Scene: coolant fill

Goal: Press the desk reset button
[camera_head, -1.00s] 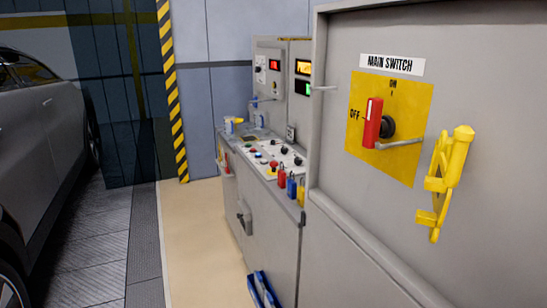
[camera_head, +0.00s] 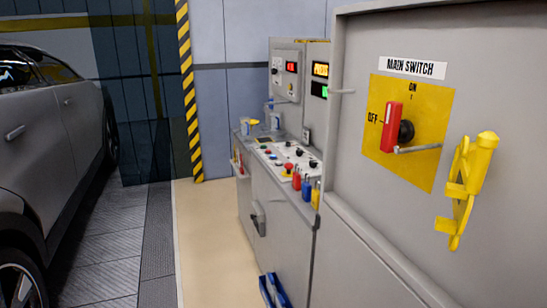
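The control desk (camera_head: 262,190) stands in the middle of the view, beyond the large grey cabinet. The buttons are too small to tell which is the reset button. Neither of my grippers is in view.
The grey cabinet (camera_head: 350,250) with a red main switch handle (camera_head: 391,127) and a yellow bracket (camera_head: 466,190) fills the right. Padlocks (camera_head: 306,188) hang at the desk's front edge. A car (camera_head: 50,150) stands left. The beige floor strip (camera_head: 205,230) between is clear.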

